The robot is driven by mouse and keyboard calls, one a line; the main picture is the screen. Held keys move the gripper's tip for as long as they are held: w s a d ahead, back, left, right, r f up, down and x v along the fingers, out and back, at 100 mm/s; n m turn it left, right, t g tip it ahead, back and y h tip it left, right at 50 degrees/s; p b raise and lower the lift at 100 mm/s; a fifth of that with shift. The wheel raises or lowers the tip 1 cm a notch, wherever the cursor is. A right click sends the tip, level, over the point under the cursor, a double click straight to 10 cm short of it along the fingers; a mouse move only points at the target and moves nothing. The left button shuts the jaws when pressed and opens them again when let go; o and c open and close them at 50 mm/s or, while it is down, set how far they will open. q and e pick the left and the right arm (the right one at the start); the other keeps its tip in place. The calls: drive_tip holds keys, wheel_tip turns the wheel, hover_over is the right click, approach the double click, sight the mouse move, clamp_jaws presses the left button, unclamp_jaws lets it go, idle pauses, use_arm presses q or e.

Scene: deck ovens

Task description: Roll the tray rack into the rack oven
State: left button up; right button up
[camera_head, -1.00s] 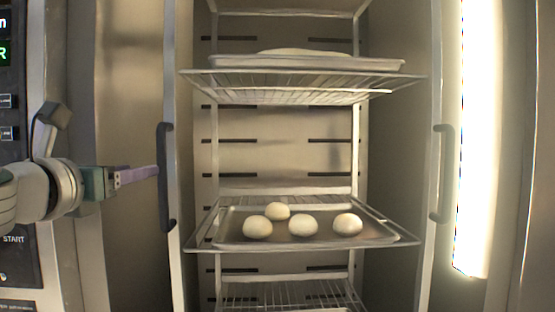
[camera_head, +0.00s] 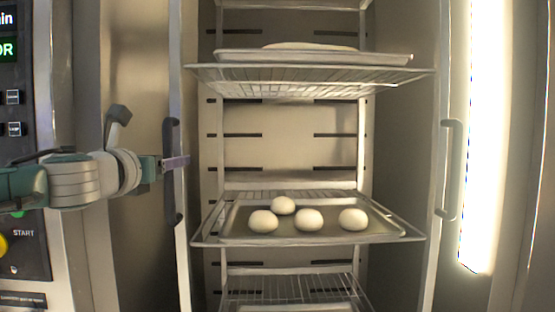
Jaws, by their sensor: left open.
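The tray rack (camera_head: 433,160) stands straight ahead, with a pale upright post on each side and wire shelves between them. A dark vertical handle (camera_head: 172,205) is on its left post, and a paler handle (camera_head: 452,165) is on its right post. A tray (camera_head: 235,222) with several round dough balls lies on the middle shelf. My left gripper (camera_head: 178,163) is open at the left handle, its fingers overlapping the handle in the picture. I cannot tell whether it touches. The rack oven's inner back wall (camera_head: 290,150), with dark slots, shows behind the shelves. My right gripper is out of view.
A dark control panel (camera_head: 22,190) with a START label and a yellow button is at the far left. A bright light strip (camera_head: 485,150) runs down the right side. Another tray (camera_head: 310,57) with a flat pale item lies on the upper shelf.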

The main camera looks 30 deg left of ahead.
use_arm(q)
clamp_jaws()
idle(0.3)
idle(1.1)
